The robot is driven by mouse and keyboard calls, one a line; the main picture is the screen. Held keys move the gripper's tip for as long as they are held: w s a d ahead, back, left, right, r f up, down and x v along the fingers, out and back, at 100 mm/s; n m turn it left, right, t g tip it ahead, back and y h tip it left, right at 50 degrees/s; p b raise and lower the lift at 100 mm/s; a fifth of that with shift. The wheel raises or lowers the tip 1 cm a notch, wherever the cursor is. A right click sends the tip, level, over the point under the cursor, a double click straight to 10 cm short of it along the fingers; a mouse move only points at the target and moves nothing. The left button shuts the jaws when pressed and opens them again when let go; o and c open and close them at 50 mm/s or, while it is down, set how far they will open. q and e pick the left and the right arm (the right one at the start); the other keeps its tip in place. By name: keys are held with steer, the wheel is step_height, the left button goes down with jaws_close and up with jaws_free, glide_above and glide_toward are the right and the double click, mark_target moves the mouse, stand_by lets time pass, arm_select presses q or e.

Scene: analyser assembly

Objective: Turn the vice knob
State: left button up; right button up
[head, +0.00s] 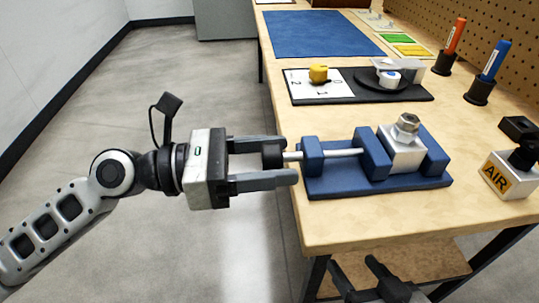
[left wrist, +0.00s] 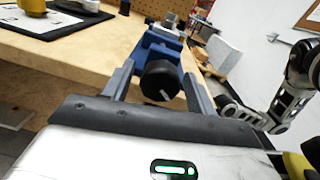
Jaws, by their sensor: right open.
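The blue vice (head: 375,183) sits at the table's near left edge, with a silver block and hex nut (head: 405,140) at its right end. Its black knob (head: 272,153) ends a steel rod and overhangs the edge. In the left wrist view the knob (left wrist: 160,82) shows a white mark on its face. My left gripper (head: 278,161) is open, its fingers either side of the knob; the left wrist view shows gaps between fingers and knob. My right gripper (head: 362,276) is open and empty at the bottom of the head view, low by the table's front.
Orange (head: 455,36) and blue (head: 494,60) markers stand in holders to the right. A block marked AIR (head: 505,177) is at the right edge. Tabletop in front of the vice is clear.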

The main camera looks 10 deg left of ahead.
arm_select(q)
steer(key=c, duration=0.8)
arm_select(e)
steer(key=shift+r, duration=0.1)
arm_select(q)
steer(key=shift+m, duration=0.3)
arm_select(e)
steer(key=shift+r, duration=0.15)
arm_select(q)
steer(key=shift+m+p, duration=0.35)
steer(key=shift+m, duration=0.15)
steer(key=m, duration=0.3)
steer(key=shift+w+m, duration=0.1)
steer(key=shift+m, duration=0.9)
arm_select(e)
steer(key=shift+d+f+g, duration=0.15)
steer(key=shift+f+g, duration=0.15)
steer(key=shift+f, duration=0.35)
arm_select(q)
steer(key=shift+m, duration=0.3)
arm_select(e)
steer(key=shift+r, duration=0.2)
